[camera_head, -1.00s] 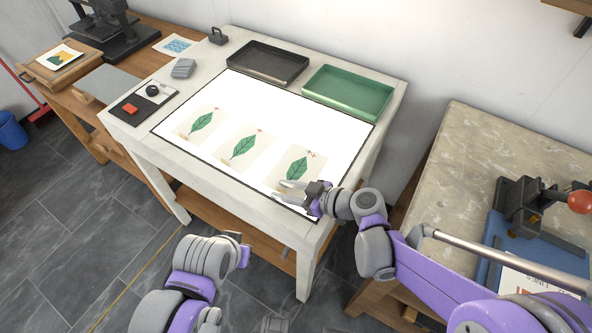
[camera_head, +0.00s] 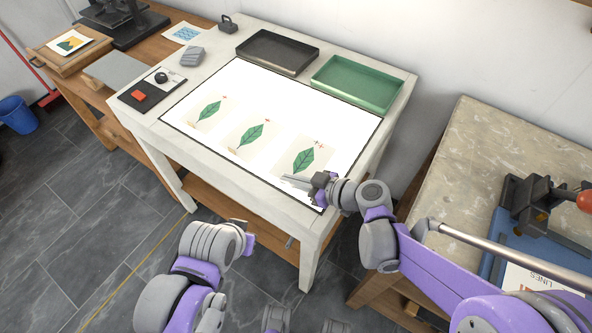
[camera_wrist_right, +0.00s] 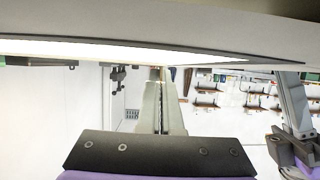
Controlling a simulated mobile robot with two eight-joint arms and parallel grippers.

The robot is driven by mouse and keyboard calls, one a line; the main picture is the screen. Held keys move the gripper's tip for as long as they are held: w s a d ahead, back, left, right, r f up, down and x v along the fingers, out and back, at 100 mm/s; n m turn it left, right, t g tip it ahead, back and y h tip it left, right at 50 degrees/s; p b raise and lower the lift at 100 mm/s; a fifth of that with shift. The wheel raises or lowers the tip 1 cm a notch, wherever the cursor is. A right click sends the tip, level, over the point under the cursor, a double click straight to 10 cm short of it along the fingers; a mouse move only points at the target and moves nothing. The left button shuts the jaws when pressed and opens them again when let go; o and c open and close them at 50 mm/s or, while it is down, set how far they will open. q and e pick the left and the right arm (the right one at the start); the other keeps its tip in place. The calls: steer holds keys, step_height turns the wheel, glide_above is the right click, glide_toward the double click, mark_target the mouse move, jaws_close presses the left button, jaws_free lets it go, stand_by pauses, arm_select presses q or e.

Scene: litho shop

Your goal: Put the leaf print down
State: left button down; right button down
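Three leaf prints lie in a row on the lit panel of the table, each a green leaf on cream paper. The rightmost leaf print (camera_head: 303,160) is beside my right gripper (camera_head: 291,180), whose fingertips are at its lower edge. In the right wrist view, the fingers (camera_wrist_right: 164,90) are close together with a thin slit between them. They appear shut on the print's edge, though the contact is hard to make out. My left arm is folded at the bottom of the head view, with no fingers showing.
The lit panel (camera_head: 262,92) has free room above the prints. A black tray (camera_head: 277,69) and a green tray (camera_head: 357,101) stand at the table's back. A stone-topped bench (camera_head: 470,150) stands at the right.

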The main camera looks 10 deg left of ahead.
step_height(320, 180, up, 10)
steer(key=shift+f+p, duration=0.1)
steer(key=shift+p, duration=0.75)
steer(key=w+d+m+t+h+p, duration=0.25)
steer(key=w+d+m, duration=0.2)
steer(key=d, duration=0.55)
steer(key=w+d+m+t+h+p, duration=0.1)
steer(key=w+d+m+t+h, duration=0.3)
steer(key=d, duration=0.5)
steer(key=w+d+m+t+h+p, duration=0.15)
steer(key=w+d, duration=0.35)
steer(key=d, duration=0.5)
steer(key=s+f+m+t+h, duration=0.1)
steer(key=s+f+m+h, duration=0.3)
steer(key=f, duration=0.1)
steer(key=shift+f+h, duration=0.15)
steer(key=shift+h, duration=0.25)
steer(key=shift+s, duration=0.15)
